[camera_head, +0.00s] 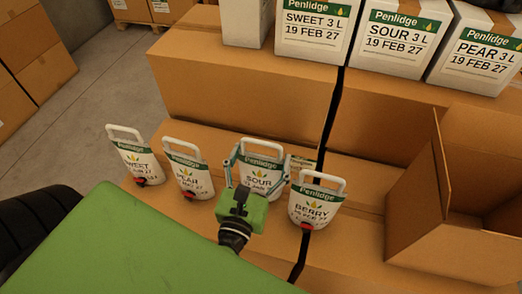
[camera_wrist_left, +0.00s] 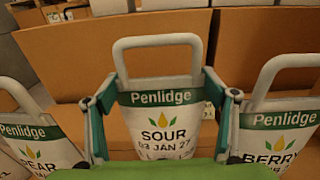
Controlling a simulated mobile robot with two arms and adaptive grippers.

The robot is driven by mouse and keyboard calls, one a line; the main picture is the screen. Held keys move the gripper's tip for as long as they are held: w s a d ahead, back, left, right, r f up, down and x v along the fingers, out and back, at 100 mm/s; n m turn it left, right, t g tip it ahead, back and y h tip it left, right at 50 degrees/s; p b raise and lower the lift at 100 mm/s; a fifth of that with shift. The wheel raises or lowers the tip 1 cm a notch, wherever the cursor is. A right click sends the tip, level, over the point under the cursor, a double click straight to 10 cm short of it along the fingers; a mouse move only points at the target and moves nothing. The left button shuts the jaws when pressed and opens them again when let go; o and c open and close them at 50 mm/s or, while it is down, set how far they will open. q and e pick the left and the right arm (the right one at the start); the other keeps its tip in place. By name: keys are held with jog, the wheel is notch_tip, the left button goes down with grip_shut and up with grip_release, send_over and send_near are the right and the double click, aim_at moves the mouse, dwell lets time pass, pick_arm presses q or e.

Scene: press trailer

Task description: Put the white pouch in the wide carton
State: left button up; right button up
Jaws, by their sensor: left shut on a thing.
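Several white pouches with handles and green Penlidge bands stand in a row on a cardboard box. The SOUR pouch (camera_head: 262,178) is third from the left, with SWEET (camera_head: 136,160) and PEAR (camera_head: 188,172) to its left and BERRY (camera_head: 316,204) to its right. My left gripper (camera_head: 260,163) is shut on the SOUR pouch, one finger at each side. The left wrist view shows this pouch (camera_wrist_left: 160,122) upright between the fingers, its base hidden. An open carton (camera_head: 412,220) stands at the right, flaps up. My right gripper is not in view.
White Penlidge boxes (camera_head: 393,42) stand on the higher cardboard box (camera_head: 235,85) behind the pouches. A dark gap (camera_head: 331,122) runs between the box stacks. Bare floor (camera_head: 85,100) and more cartons (camera_head: 38,55) are at the left.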

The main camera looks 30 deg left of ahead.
pick_arm(q)
jog(key=shift+w+a+f, duration=0.1)
jog(key=shift+f, duration=0.3)
jog(key=shift+o, duration=0.2)
jog(key=shift+f, duration=0.15)
jog(key=o, duration=1.9)
jog(key=shift+f, duration=0.15)
jog(key=shift+c, duration=0.2)
jog(key=shift+o, duration=1)
